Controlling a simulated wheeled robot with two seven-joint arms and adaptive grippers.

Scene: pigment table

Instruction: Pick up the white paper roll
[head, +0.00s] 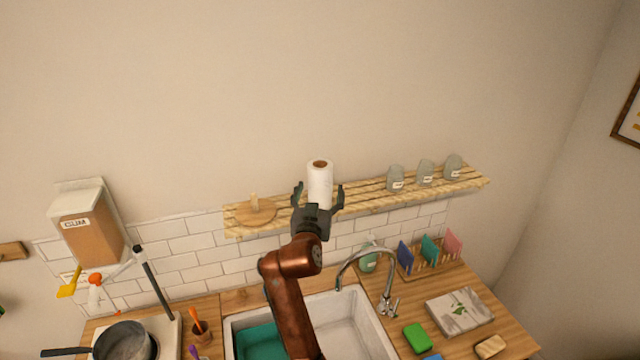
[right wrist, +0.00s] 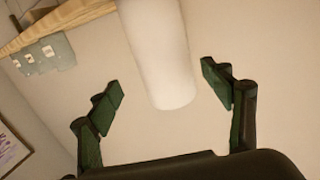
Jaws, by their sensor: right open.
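The white paper roll (head: 320,184) stands upright on the slatted wooden shelf (head: 367,200) above the sink. In the right wrist view the roll (right wrist: 160,50) shows as a pale cylinder between and beyond the fingertips. My right gripper (head: 319,194) is open in front of the roll, with one finger on each side of it in the picture; it also shows in the right wrist view (right wrist: 163,82). A gap shows between each fingertip and the roll there. The lower part of the roll is hidden behind the gripper in the head view. My left gripper is not in view.
A round wooden holder (head: 255,211) with a short peg sits on the shelf left of the roll. Several grey-green jars (head: 396,178) stand to its right. Below are the sink (head: 350,325), the faucet (head: 362,262) and a rack of coloured plates (head: 430,254).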

